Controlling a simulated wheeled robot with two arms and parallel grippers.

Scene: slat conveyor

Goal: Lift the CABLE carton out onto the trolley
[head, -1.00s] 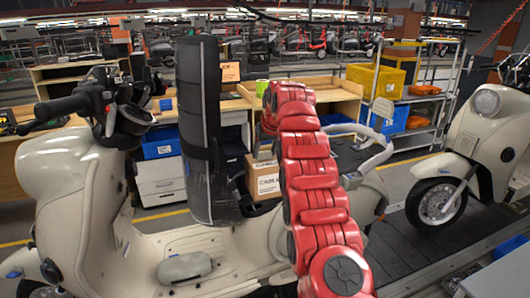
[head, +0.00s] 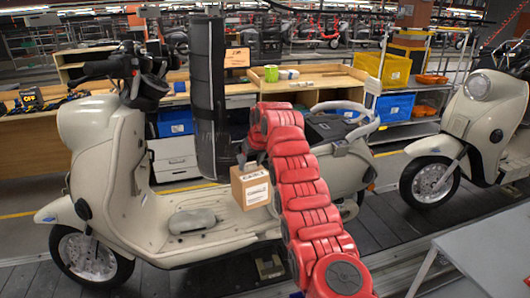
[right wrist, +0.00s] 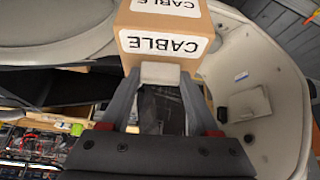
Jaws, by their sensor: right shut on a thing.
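The CABLE carton (head: 250,187), a small brown box with white labels, is held in the air by my right gripper (head: 243,163). In the head view it appears in front of the scooter's footboard and seat front. In the right wrist view the carton (right wrist: 165,38) shows two CABLE labels and sits at the ends of the gripper's fingers (right wrist: 160,78). A grey flat top (head: 490,250) at the lower right of the head view may be the trolley; most of it is out of frame. My left gripper is not in view.
A cream scooter (head: 130,190) stands on the slat conveyor (head: 160,280); another scooter (head: 480,120) is at the right. A dark upright column (head: 209,90) rises near the carton. A wooden workbench (head: 330,82) and blue bins are behind.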

